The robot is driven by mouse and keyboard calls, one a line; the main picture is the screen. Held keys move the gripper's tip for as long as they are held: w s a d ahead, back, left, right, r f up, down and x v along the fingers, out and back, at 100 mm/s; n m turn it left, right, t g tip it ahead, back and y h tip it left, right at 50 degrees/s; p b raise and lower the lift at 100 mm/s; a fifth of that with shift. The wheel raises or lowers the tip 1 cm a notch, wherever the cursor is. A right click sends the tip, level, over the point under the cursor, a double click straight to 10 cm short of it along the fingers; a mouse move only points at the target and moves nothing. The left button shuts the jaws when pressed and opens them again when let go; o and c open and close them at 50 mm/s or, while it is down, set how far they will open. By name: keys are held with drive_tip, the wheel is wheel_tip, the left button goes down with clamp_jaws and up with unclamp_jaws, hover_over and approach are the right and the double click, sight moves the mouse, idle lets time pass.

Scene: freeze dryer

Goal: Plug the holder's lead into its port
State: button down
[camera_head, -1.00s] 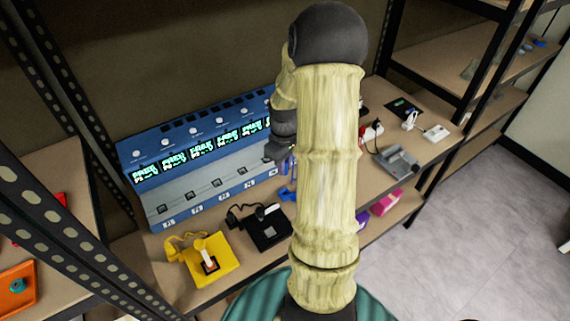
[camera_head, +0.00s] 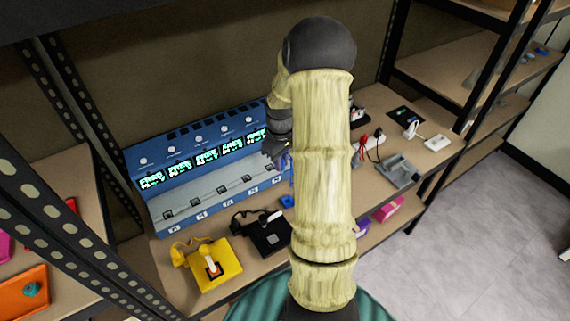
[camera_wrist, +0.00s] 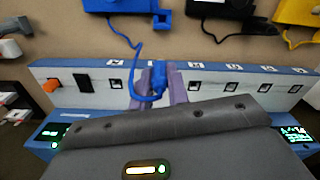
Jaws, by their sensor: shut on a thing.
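My gripper (camera_wrist: 160,82) has purple fingers shut on the blue plug (camera_wrist: 146,98) of the blue lead (camera_wrist: 137,62). The lead curves from the blue holder (camera_wrist: 131,6) at the top of the wrist view. The fingers are in front of the blue and white freeze dryer's port row. Open ports (camera_wrist: 195,86) show on both sides of the fingers; the port behind them is hidden. Whether the plug touches a port cannot be told. In the head view the freeze dryer (camera_head: 160,205) has lit displays, and my arm hides most of my gripper and part of the blue holder (camera_head: 286,201).
A black holder (camera_head: 265,238) and a yellow holder (camera_head: 215,265) with leads stand on the shelf in front of the machine. A grey device (camera_head: 397,170) stands at the right. Dark uprights frame the shelf.

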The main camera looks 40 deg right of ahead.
drive_tip(key=shift+w+d+p, duration=0.2)
drive_tip(key=shift+w+p, duration=0.15)
drive_tip(key=shift+w, duration=0.85)
drive_tip(key=w+p, duration=0.2)
drive_tip(key=w, duration=0.4)
drive_tip(key=shift+w+d+p, duration=0.3)
drive_tip(key=shift+d, duration=0.15)
drive_tip(key=shift+r+p, duration=0.2)
drive_tip(key=shift+p, duration=1.05)
drive_tip(key=shift+f, duration=0.3)
drive_tip(key=shift+f+b, duration=2.55)
drive_tip(key=shift+f, duration=1.05)
drive_tip(key=shift+r+p, duration=0.6)
drive_tip(key=shift+r, duration=0.1)
drive_tip(key=shift+f+b, duration=0.35)
drive_tip(key=shift+f, duration=0.85)
